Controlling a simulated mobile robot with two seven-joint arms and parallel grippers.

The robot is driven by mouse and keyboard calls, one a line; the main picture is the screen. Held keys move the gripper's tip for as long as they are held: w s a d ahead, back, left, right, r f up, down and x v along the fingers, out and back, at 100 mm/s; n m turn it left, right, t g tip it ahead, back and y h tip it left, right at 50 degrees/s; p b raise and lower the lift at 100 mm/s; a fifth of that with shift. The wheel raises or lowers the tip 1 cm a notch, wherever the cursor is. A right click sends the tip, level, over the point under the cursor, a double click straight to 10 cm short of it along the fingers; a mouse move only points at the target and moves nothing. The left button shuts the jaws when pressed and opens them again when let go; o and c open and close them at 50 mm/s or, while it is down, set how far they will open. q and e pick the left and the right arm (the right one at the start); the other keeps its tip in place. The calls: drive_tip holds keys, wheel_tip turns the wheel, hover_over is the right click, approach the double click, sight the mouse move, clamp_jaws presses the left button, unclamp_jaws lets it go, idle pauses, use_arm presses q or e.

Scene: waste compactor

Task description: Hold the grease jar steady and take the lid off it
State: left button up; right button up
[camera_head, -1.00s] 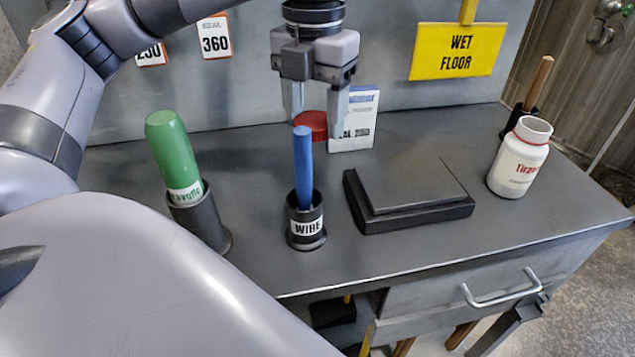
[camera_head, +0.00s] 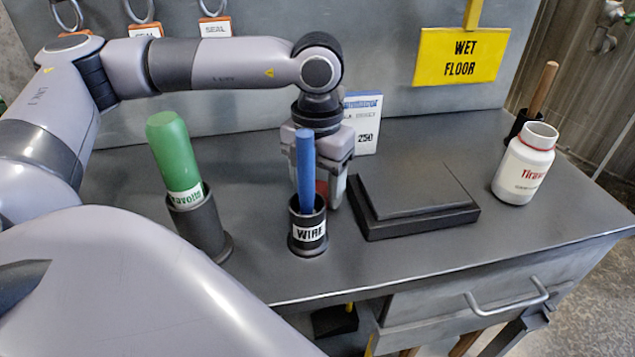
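A white jar with red lettering (camera_head: 524,165) stands upright at the right of the worktop, its mouth uncovered. My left gripper (camera_head: 322,188) is low over the worktop, just behind the blue-handled tool, far to the left of the jar. A red lid (camera_head: 321,187) shows between its fingers. It looks gripped, though the blue handle and a finger hide most of it, and I cannot tell whether it touches the worktop. My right gripper is not in view.
A blue handle (camera_head: 305,170) stands in a dark holder labelled WIRE (camera_head: 307,236). A green bottle (camera_head: 175,155) stands in another holder at left. A dark flat block (camera_head: 415,195) lies between gripper and jar. The front right worktop is clear.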

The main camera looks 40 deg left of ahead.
sight(318, 191)
use_arm(q)
drive_tip(key=shift+f, duration=0.1)
drive_tip(key=o, duration=0.7)
drive_tip(key=shift+f, duration=0.1)
drive_tip(key=o, duration=0.5)
drive_tip(key=shift+c, duration=0.2)
drive_tip(key=shift+r, duration=0.2)
wheel_tip(318, 191, up, 12)
drive_tip(key=p, duration=0.1)
